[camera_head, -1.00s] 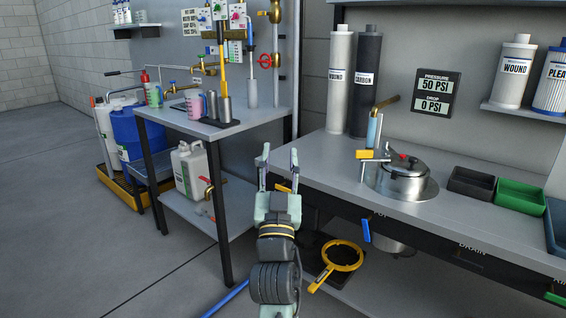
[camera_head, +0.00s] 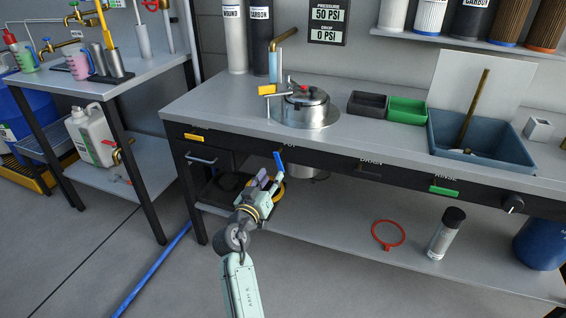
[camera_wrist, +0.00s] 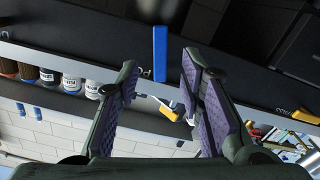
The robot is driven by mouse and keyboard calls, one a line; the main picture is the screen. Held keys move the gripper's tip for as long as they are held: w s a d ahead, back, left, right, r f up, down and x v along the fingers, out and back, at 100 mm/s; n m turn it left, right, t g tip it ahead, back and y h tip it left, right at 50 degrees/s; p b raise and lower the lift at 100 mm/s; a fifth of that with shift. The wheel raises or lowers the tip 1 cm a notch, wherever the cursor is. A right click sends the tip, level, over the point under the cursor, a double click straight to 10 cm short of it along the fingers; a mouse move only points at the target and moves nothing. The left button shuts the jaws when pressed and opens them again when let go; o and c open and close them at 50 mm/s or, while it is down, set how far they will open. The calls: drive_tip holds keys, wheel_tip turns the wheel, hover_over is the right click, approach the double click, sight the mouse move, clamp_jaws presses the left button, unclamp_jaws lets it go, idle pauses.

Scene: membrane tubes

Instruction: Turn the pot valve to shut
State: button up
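The pot valve shows as a blue lever handle (camera_head: 279,162) on the black front edge of the bench, beneath the pot (camera_head: 304,107). In the wrist view the blue handle (camera_wrist: 160,52) points straight up and down in the picture, its lower end in the gap between my fingertips. My gripper (camera_head: 266,180) is just in front of and below the handle. Its two purple-padded fingers (camera_wrist: 160,75) are apart and empty, one on each side of the handle in the picture. I cannot tell whether either finger touches it.
The bench (camera_head: 230,118) has a drawer at left and a green-handled control (camera_head: 444,190) at right. A gauge sign (camera_head: 328,22) reads 50 PSI and drop 0 PSI. A red ring (camera_head: 388,235) and a canister (camera_head: 446,234) are on the lower shelf.

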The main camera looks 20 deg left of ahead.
sight(279, 164)
drive_tip(key=w+p, duration=0.1)
drive_tip(key=w, duration=0.7)
drive_tip(key=shift+d, duration=0.1)
clamp_jaws()
